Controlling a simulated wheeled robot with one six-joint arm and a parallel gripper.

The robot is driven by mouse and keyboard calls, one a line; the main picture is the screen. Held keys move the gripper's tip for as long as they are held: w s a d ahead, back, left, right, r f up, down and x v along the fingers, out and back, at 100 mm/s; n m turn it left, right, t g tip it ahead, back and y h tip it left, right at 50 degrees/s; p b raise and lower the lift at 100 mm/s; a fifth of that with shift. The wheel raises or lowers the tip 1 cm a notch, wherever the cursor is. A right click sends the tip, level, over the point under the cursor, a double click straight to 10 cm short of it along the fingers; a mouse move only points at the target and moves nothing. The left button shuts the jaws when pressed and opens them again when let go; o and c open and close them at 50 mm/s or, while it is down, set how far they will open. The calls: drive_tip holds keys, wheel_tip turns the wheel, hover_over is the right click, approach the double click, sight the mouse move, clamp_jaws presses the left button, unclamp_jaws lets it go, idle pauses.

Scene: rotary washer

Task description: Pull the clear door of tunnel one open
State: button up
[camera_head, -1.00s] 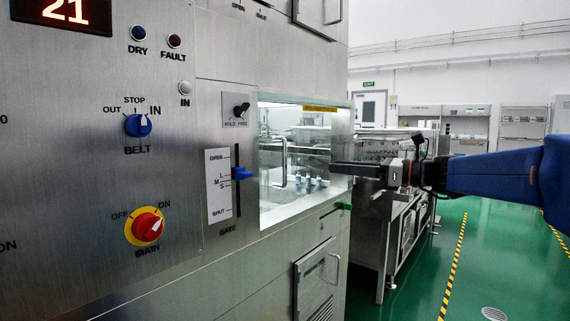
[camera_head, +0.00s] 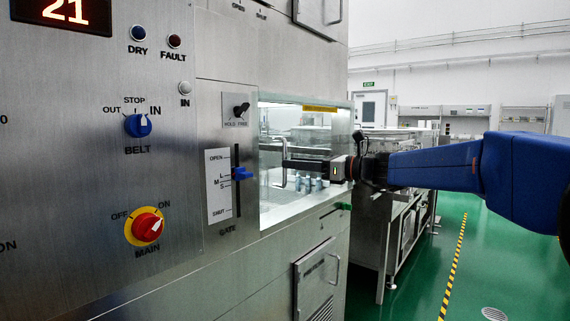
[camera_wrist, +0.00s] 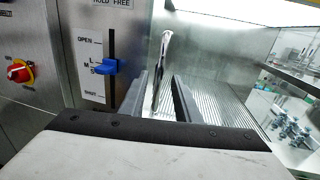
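The clear door (camera_head: 274,122) is a glass panel in the steel washer front in the head view. It looks closed. Its upright metal bar handle (camera_head: 284,180) stands near the panel's left side. My gripper (camera_head: 288,163) is at this handle, reaching in from the right. In the wrist view the handle (camera_wrist: 165,48) stands between the two dark fingers of my gripper (camera_wrist: 159,80). The fingers are apart, with a gap visible beside the bar. Whether either finger touches the bar I cannot tell.
Left of the door are a blue gate lever (camera_head: 241,173), a hold/free knob (camera_head: 241,109), a belt knob (camera_head: 138,125) and a red main switch (camera_head: 147,226). Small bottles (camera_wrist: 292,132) show behind the glass. Green floor (camera_head: 480,260) is clear at right.

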sight(285, 181)
drive_tip(key=shift+x, duration=1.9)
clamp_jaws()
